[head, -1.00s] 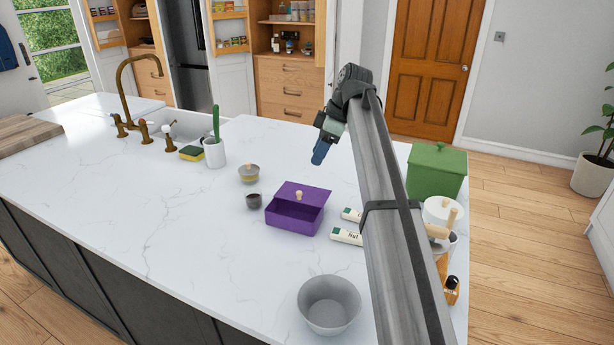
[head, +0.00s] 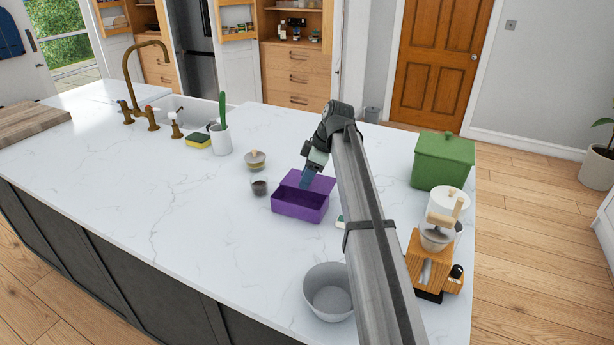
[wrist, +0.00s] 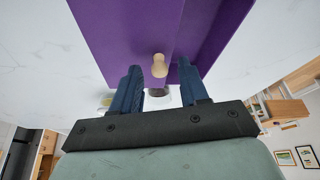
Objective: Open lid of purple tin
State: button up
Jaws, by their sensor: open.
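The purple tin (head: 300,205) stands on the white counter, with its lid (head: 318,183) tilted up at the back and its inside partly showing. In the wrist view the purple lid (wrist: 120,35) fills the top, with a pale wooden knob (wrist: 160,66) on it. My gripper (head: 305,182) is over the lid and hides the knob in the head view. In the wrist view my gripper (wrist: 160,82) is open, with one blue finger on each side of the knob. I cannot tell whether the fingers touch the lid.
A dark cup (head: 260,187) and a small lidded jar (head: 255,160) stand left of the tin. A grey bowl (head: 329,291) is in front. A green box (head: 442,161) and a wooden grinder (head: 430,265) stand to the right. The counter's left front is clear.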

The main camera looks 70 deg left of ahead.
jog(key=shift+f, duration=0.1)
jog(key=shift+c, duration=0.2)
grip_shut()
dwell(0.5)
